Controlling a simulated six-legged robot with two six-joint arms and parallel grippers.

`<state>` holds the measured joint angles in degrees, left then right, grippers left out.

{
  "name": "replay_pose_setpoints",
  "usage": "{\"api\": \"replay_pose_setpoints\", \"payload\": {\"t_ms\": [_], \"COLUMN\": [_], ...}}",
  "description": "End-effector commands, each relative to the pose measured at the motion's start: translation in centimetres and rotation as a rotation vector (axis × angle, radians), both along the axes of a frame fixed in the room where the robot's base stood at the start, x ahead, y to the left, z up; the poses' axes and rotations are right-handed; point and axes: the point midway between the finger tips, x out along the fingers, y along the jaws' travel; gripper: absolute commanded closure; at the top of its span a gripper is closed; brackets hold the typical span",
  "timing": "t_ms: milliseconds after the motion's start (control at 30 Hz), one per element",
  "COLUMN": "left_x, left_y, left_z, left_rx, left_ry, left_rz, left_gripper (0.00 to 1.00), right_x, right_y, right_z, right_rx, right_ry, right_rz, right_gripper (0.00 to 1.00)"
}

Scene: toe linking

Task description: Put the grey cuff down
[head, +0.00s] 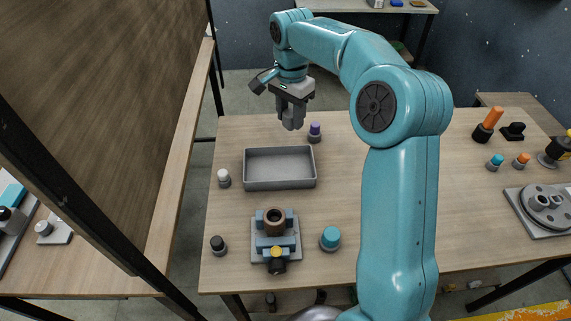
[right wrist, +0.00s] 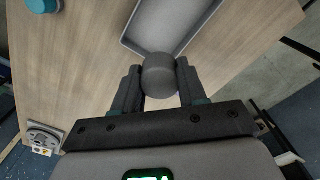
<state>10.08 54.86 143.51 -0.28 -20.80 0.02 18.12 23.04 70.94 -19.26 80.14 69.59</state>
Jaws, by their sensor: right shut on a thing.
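The grey cuff (right wrist: 160,74) is a rounded grey piece between the two fingers of my right gripper (right wrist: 160,90) in the right wrist view. The gripper is shut on it. In the head view my right gripper (head: 292,123) points down above the far side of the table, just beyond the grey tray's back edge. The cuff is hard to tell from the dark fingers there. My left gripper is not in view.
An empty grey tray (head: 280,186) lies on the wooden table (head: 340,270). A purple-topped piece (head: 315,132) stands right of the gripper. A blue vise holding a brown ring (head: 275,222) and several capped pieces stand nearer. A tall brown panel (head: 110,100) rises at left.

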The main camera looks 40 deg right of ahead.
Motion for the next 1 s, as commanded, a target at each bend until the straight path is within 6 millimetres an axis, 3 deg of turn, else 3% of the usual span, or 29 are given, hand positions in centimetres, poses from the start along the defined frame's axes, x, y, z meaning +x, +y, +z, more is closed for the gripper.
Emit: {"api": "replay_pose_setpoints", "payload": {"t_ms": [33,200,400,567,800,1000], "left_x": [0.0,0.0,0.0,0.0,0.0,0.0], "left_y": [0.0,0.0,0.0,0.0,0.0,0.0], "left_z": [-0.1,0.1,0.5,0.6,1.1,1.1], "left_rx": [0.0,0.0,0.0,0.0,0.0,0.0], "left_ry": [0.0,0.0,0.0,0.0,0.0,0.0], "left_rz": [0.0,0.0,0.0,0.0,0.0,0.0], "left_gripper": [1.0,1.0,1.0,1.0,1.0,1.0], "right_x": [-0.1,0.0,0.0,0.1,0.0,0.1], "right_y": [0.0,0.0,0.0,-0.1,-0.1,-0.1], "right_z": [-1.8,-6.7,-10.9,-12.4,-15.9,-16.3], "right_rx": [0.001,0.001,0.002,0.0,0.001,-0.001], "right_ry": [0.007,0.007,0.003,0.002,0.003,0.0], "right_rz": [0.0,0.001,0.004,0.004,0.004,0.004], "right_gripper": [1.0,1.0,1.0,1.0,1.0,1.0]}}
